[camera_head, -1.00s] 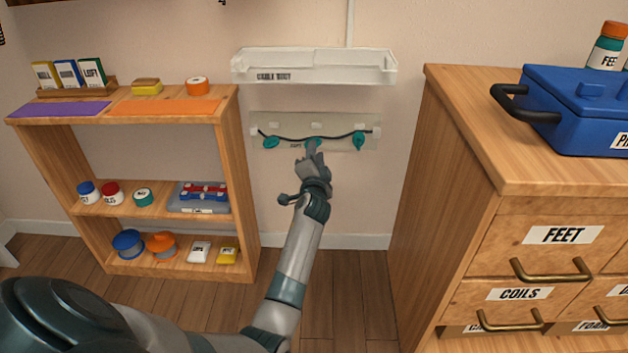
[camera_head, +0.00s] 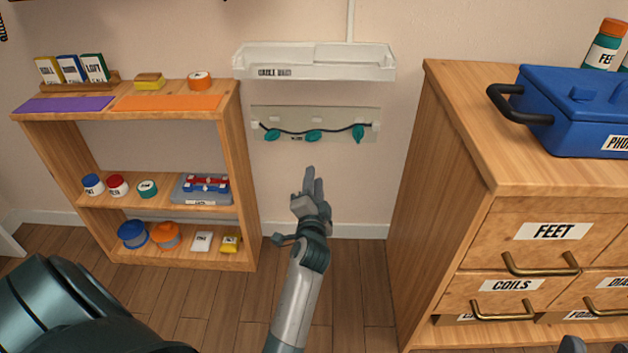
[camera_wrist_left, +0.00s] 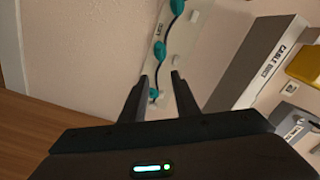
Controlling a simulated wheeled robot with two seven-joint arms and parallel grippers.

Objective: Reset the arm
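My left arm reaches up from the bottom of the head view. Its gripper (camera_head: 313,178) is in front of the wall, below the cable strip (camera_head: 316,116), and apart from it. The left wrist view shows the two dark fingers (camera_wrist_left: 157,95) spread, with nothing held between them. The pale strip carries a dark cable with teal pieces (camera_head: 313,136); it also shows beyond the fingers in the left wrist view (camera_wrist_left: 180,45). Small grey parts (camera_head: 573,344) at the bottom right edge of the head view may be my right gripper; too little shows to tell its state.
A white cable duct (camera_head: 315,65) is above the strip. A wooden shelf (camera_head: 248,190) with jars and a tool case stands left. A wooden drawer cabinet (camera_head: 450,85) with a blue box (camera_head: 575,110) stands right.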

